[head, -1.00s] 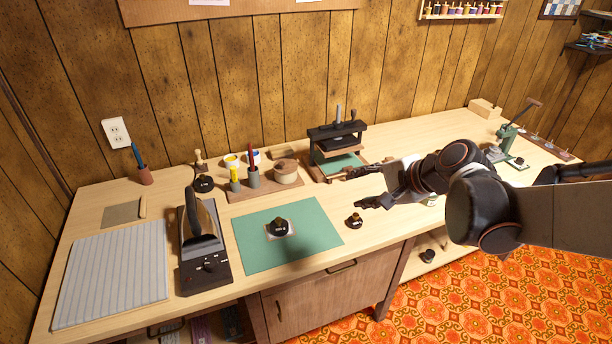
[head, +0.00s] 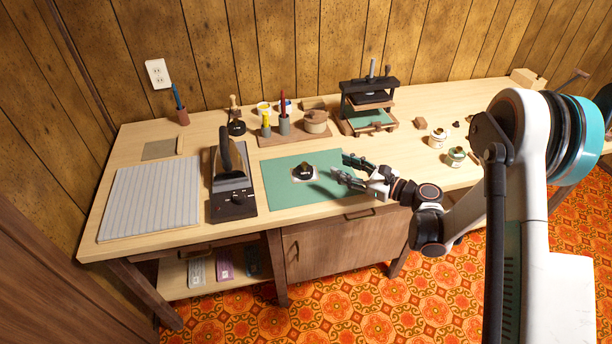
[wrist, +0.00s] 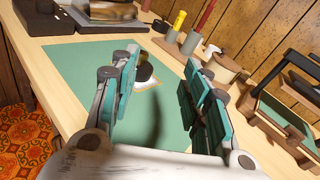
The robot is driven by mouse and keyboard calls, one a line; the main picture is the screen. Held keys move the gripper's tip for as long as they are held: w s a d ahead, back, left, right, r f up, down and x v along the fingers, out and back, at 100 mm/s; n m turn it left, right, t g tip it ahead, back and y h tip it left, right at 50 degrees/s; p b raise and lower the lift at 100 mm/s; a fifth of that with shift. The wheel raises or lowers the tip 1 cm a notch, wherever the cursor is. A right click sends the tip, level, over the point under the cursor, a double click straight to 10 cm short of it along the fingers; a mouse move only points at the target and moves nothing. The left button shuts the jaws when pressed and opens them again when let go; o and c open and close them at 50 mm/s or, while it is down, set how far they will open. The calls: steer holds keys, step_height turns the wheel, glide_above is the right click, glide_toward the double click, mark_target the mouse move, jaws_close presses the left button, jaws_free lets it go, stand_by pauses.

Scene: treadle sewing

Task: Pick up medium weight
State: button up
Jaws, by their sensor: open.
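A black weight with a lighter knob (head: 303,173) stands on a pale patch on the green mat (head: 285,204). In the wrist view this weight (wrist: 146,74) shows beyond my fingers, in the gap between them and nearer the left finger. Another dark weight (head: 236,127) with a tall knob stands behind the iron. I cannot tell by size which is the medium one. My gripper (head: 342,167) is open and empty over the right part of the mat, pointing left at the weight and apart from it. It also shows in the wrist view (wrist: 160,72).
An iron on its dark base (head: 233,203) and a striped pad (head: 152,199) lie left of the mat. A pen rack (head: 294,137) and a small press (head: 368,98) stand behind it. Jars (head: 438,138) stand to the right. The table's front edge is close below.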

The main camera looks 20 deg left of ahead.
mark_target(307, 166)
steer(key=f, duration=0.1)
steer(key=s+f+m, duration=0.1)
steer(key=f+y, duration=0.1)
steer(key=shift+s+a+f, duration=0.1)
steer(key=shift+s+a, duration=0.05)
steer(key=shift+s, duration=0.1)
steer(key=shift+a, duration=0.15)
steer(key=shift+a+m+p, duration=0.3)
steer(key=shift+p, duration=0.15)
steer(key=x, duration=0.6)
steer(key=shift+w+a+f, duration=0.15)
steer(key=shift+a, duration=0.2)
steer(key=shift+w+a, duration=0.1)
steer(key=shift+a, duration=0.35)
steer(key=b+x, duration=0.2)
steer(key=x, duration=0.2)
steer(key=shift+a+f+b, duration=0.3)
steer(key=shift+f+b, duration=0.05)
steer(key=shift+b, duration=0.05)
steer(key=shift+w+a+r, duration=0.1)
steer(key=shift+w+a, duration=0.05)
steer(key=shift+a, duration=0.15)
jaws_close()
